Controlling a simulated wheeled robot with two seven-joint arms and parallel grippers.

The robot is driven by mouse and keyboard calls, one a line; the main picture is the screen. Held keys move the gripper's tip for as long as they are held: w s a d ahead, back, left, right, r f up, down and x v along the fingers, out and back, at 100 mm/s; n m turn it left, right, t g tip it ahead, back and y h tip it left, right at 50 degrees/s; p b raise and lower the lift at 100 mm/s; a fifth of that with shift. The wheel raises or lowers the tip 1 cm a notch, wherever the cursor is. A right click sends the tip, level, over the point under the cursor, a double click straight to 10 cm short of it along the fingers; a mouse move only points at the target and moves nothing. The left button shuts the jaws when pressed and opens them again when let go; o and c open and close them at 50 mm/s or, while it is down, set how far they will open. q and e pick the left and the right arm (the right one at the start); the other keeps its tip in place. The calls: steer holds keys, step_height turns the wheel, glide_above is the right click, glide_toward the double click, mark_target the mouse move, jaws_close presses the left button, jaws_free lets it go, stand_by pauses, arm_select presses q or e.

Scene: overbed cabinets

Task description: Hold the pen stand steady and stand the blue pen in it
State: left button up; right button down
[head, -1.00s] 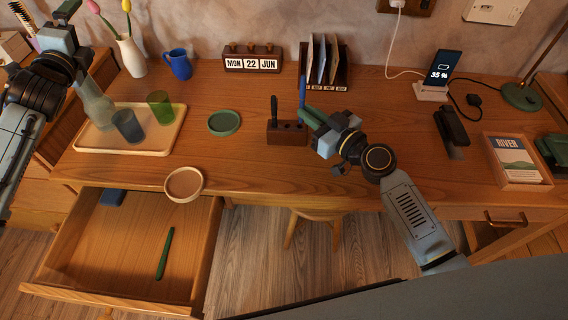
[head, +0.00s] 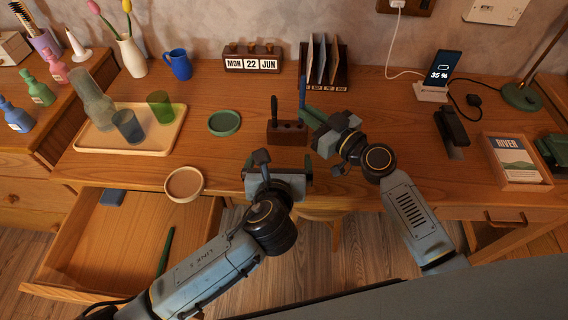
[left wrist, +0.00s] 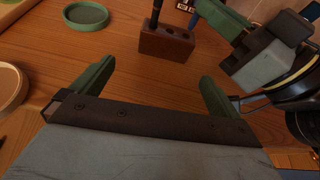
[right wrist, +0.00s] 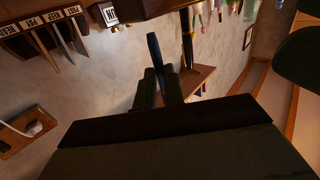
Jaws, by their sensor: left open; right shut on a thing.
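The dark wooden pen stand (head: 287,134) sits on the desk, with a black pen (head: 274,106) upright in its left hole. Open holes show in its top in the left wrist view (left wrist: 165,45). My right gripper (head: 308,114) is shut on the blue pen (head: 302,90), held upright near the stand's right end; I cannot tell whether its lower tip is in a hole. The blue pen also shows between the fingers in the right wrist view (right wrist: 153,48). My left gripper (left wrist: 155,80) is open and empty, in front of the stand and apart from it.
A green coaster (head: 224,122) lies left of the stand, and a round tan dish (head: 184,183) near the front edge. A file rack (head: 325,65) and calendar (head: 253,60) stand behind. An open drawer (head: 130,235) juts out at front left.

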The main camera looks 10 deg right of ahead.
mark_target(287, 139)
arm_select(q)
steer(key=shift+s+d, duration=0.4)
steer(key=shift+d, duration=0.1)
steer(key=x, duration=1.1)
steer(key=shift+w+f, duration=0.15)
steer(key=shift+w, duration=0.15)
steer(key=c, duration=0.7)
